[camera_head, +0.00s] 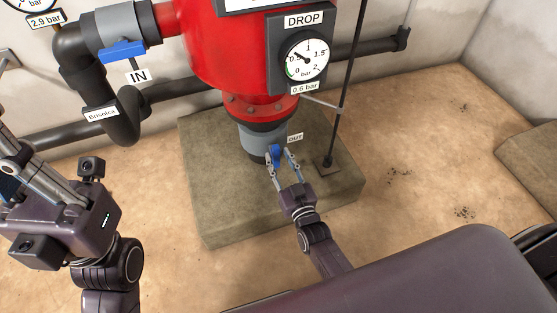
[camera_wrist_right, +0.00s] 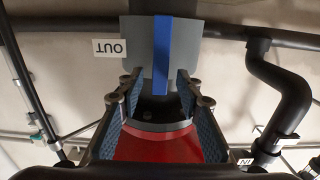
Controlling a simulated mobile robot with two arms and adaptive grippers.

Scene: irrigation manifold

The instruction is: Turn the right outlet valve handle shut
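The outlet valve's blue handle (camera_head: 276,154) sits on the grey pipe fitting (camera_head: 254,142) under the red tank, beside the OUT label (camera_head: 295,138). In the right wrist view the blue handle (camera_wrist_right: 162,55) is a straight bar in front of the grey body. My right gripper (camera_head: 280,153) has its fingers on either side of the handle. In the wrist view gaps show between the handle and both fingers of the right gripper (camera_wrist_right: 160,85), so it is open around it. My left gripper is at the left edge, its fingertips cut off or hidden.
The red tank (camera_head: 215,45) stands above a stone plinth (camera_head: 225,205). The inlet valve's blue handle (camera_head: 122,51) is at upper left near the IN label. A thin black rod (camera_head: 347,85) rises right of the outlet. The floor at right is mostly clear.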

